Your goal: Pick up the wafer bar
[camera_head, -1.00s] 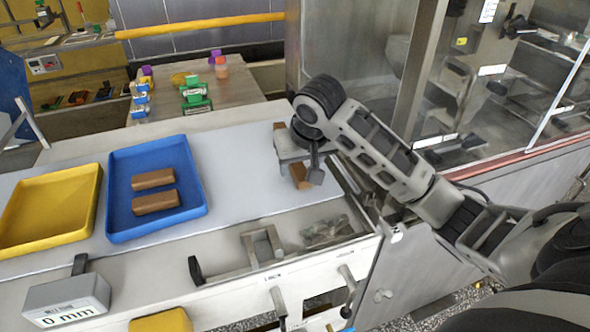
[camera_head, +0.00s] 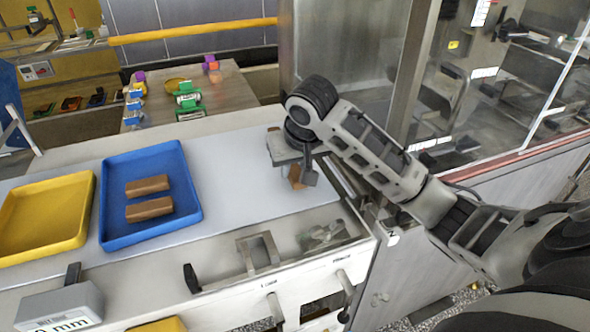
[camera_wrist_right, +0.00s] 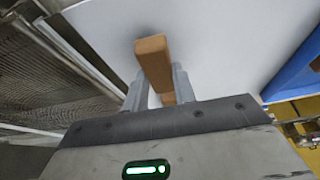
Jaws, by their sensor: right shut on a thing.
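The wafer bar, a brown block (camera_wrist_right: 153,62), sits between the two fingers of my right gripper (camera_wrist_right: 155,88) in the right wrist view, with one end sticking out past them. In the head view my right gripper (camera_head: 302,172) is over the right end of the pale work surface, and only a small part of the bar (camera_head: 295,176) shows beside its finger. The gripper is shut on the bar. The head view does not clearly show whether the bar touches the surface. My left gripper is not in view.
A blue tray (camera_head: 193,208) holds two similar brown bars. A yellow tray (camera_head: 83,240) lies to its left. The surface (camera_head: 235,185) between blue tray and gripper is clear. A metal mesh (camera_wrist_right: 50,75) lies left in the wrist view. A glazed machine stands behind right.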

